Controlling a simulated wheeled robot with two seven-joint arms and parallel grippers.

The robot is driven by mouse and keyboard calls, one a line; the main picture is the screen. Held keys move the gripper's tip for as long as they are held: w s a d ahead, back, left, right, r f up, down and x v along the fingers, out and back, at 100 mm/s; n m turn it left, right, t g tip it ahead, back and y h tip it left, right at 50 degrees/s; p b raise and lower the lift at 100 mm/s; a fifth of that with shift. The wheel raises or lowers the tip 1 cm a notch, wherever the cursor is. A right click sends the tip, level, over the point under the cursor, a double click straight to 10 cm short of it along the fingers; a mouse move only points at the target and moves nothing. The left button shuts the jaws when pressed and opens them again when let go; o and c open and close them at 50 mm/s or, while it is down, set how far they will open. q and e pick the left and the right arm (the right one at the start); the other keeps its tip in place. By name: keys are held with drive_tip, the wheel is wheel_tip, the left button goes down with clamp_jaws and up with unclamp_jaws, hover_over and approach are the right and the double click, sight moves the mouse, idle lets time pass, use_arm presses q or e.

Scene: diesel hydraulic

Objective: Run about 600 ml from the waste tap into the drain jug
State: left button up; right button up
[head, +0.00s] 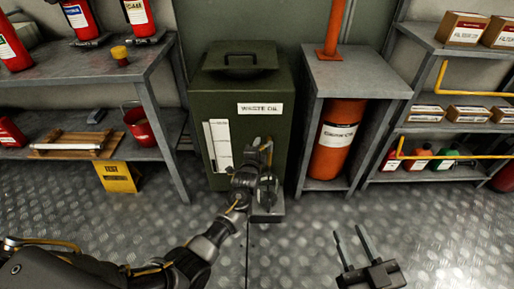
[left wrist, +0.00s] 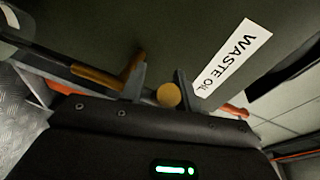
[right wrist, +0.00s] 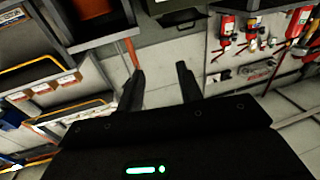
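The green waste oil tank (head: 243,85) stands on the floor at centre, with a "WASTE OIL" label and a white level strip (head: 219,145) on its front. My left gripper (head: 260,150) is at the lower front of the tank, over the tap. In the left wrist view its fingers (left wrist: 160,85) are apart. A yellow lever (left wrist: 100,76) lies against or just behind the left-hand finger, and a round brass end (left wrist: 169,95) shows between the fingers. A grey shape (head: 268,205) below the gripper is mostly hidden; I cannot tell whether it is the jug. My right gripper (head: 352,250) is open and empty.
Right of the tank is a grey stand (head: 350,75) holding an orange cylinder (head: 338,140), then shelves with boxes (head: 464,28). The floor in front is clear.

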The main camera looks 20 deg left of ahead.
use_arm(q)
drive_tip(key=shift+o, duration=0.5)
drive_tip(key=shift+r, duration=0.1)
